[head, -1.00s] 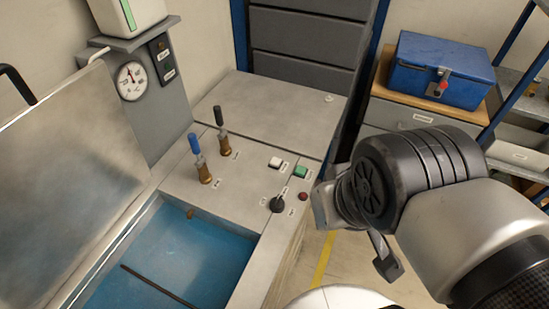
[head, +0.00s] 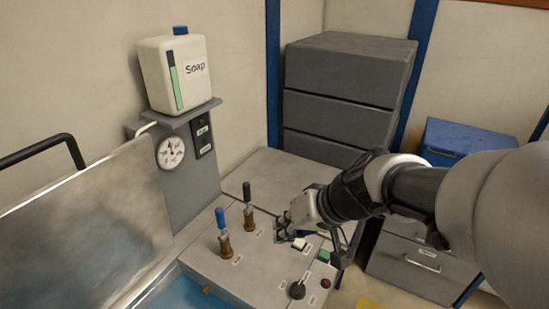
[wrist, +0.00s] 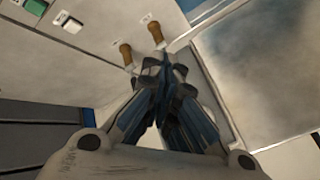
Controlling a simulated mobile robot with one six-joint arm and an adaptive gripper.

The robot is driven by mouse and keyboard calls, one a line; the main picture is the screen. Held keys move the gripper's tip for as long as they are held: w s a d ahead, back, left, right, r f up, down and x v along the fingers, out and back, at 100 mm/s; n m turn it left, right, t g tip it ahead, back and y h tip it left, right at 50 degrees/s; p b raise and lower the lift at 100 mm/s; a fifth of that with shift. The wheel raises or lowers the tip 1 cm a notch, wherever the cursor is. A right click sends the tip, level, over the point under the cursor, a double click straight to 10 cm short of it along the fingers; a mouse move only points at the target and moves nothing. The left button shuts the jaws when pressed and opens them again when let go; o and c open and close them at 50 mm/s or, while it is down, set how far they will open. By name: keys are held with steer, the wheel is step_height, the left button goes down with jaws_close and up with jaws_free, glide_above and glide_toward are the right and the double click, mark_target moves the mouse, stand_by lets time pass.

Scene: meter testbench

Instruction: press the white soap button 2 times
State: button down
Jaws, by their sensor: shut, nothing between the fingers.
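The white button (head: 299,244) is a small raised block on the grey bench top, beside the green button (head: 324,256). In the wrist view the white button (wrist: 72,25) shows at the upper left, next to the green one. Its label is too small to read. My gripper (head: 284,229) is shut and empty, just behind and left of the white button in the head view. Its fingertips (wrist: 165,62) meet in the middle of the wrist view, apart from the button there. Whether the fingers touch the bench cannot be told.
A blue-handled lever (head: 221,219) and a black-handled lever (head: 247,195) stand left of my gripper. A black knob (head: 297,290) and a red button (head: 325,283) are in front. A white soap tank (head: 175,75) stands on a grey column with a gauge (head: 171,152).

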steer(key=w+f+m, duration=0.1)
steer(key=w+f, duration=0.2)
steer(key=w, duration=0.4)
steer(key=m+t, duration=0.3)
glide_above(302, 241)
step_height(302, 241, down, 13)
steer(key=shift+r+h+p, duration=0.15)
steer(key=shift+h+p, duration=0.15)
steer(key=shift+h, duration=0.1)
step_height(302, 241, down, 8)
steer(key=b, duration=0.4)
steer(key=shift+w+r, duration=0.1)
steer(key=shift+f+b, duration=0.5)
steer(key=shift+b, duration=0.25)
